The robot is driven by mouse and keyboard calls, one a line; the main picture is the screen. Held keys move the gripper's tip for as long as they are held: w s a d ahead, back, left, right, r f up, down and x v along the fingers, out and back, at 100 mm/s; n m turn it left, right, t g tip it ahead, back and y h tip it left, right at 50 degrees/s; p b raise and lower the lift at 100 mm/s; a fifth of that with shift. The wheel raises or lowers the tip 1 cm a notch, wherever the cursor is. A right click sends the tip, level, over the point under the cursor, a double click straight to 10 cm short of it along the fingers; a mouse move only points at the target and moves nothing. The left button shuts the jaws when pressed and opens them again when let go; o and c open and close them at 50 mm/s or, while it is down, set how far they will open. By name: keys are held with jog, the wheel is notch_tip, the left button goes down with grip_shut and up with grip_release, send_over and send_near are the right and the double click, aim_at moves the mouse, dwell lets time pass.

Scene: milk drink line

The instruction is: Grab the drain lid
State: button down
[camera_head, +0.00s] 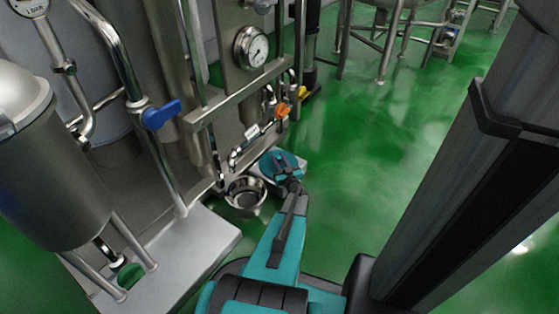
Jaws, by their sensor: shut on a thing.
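A round steel drain bowl (246,193) sits on the green floor at the foot of the machine. It looks open from above, with a dark inside. My gripper (281,166) is just right of and beyond the bowl, at the end of my teal arm. My wrist covers most of the fingers. A pale grey edge (262,169) shows beside the wrist on its left. It looks like part of the drain lid, shut in my gripper, but most of it is hidden. I cannot tell its height above the floor.
Steel pipes and a frame with a pressure gauge (251,48) stand close behind my gripper. A blue valve handle (161,114) and an orange one (283,110) stick out. A grey plinth (170,258) lies to the left. Green floor (365,170) is clear to the right.

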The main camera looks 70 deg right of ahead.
aim_at(280, 158)
jog(key=shift+r+p, duration=0.35)
jog(key=shift+r, duration=0.4)
jog(key=shift+s+a+r+p, duration=0.1)
jog(key=shift+s+r+p, duration=0.15)
jog(key=shift+r+p, duration=0.3)
jog(key=shift+s+a+r+p, duration=0.1)
jog(key=shift+s+r+p, duration=0.15)
jog(key=shift+r, duration=0.4)
jog(key=s+a+p, duration=0.4)
jog(key=s+a, duration=0.2)
jog(key=s, duration=0.7)
jog(key=shift+s+a+r+p, duration=0.2)
jog(key=shift+s+r+p, duration=0.1)
jog(key=shift+r, duration=0.15)
